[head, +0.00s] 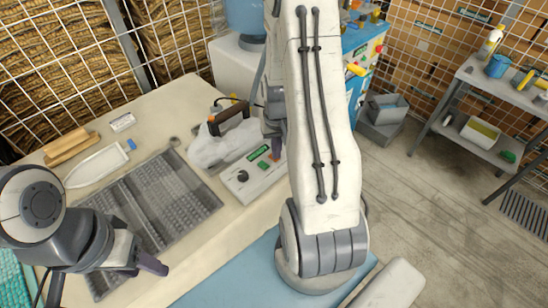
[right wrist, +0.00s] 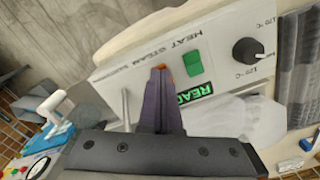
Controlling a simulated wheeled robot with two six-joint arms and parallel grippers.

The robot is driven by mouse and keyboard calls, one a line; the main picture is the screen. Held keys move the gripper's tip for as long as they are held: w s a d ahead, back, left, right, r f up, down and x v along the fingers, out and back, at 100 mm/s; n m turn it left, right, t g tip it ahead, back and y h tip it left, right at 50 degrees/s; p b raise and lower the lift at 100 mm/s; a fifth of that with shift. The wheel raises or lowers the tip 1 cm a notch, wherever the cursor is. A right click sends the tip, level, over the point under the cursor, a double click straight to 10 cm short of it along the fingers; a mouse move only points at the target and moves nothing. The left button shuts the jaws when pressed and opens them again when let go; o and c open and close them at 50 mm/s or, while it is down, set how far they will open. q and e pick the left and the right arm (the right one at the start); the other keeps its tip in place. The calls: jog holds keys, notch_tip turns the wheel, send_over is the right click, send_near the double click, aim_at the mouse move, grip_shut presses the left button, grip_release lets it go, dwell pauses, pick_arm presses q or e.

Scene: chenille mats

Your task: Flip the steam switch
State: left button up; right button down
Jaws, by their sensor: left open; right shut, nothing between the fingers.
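The white control box (head: 250,178) stands at the table's right edge. Its panel (right wrist: 225,40) shows in the right wrist view with the words HEAT and STEAM, a green rocker switch (right wrist: 193,63), a black knob (right wrist: 247,51), a green READY display (right wrist: 194,94) and a thin metal lever (right wrist: 125,105). My right gripper (right wrist: 160,72) is shut and empty, its tips over the panel by the STEAM label. A small orange-red part (right wrist: 165,70), perhaps the steam switch, shows at the tips, mostly hidden; contact cannot be told. My left gripper (head: 140,250) is open and empty over the table's near side.
A dark ribbed mat (head: 165,195) covers the middle of the table. A dark-handled iron (head: 228,118) rests on a white pad behind the box. A white boat-shaped board (head: 95,166) and wooden blocks (head: 70,146) lie at left. A grey shelf (head: 480,140) stands right, beyond open floor.

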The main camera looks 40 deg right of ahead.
jog(key=shift+f, duration=0.25)
notch_tip(320, 180, up, 7)
jog(key=p, duration=0.6)
jog(key=shift+r, duration=0.1)
dwell(0.3)
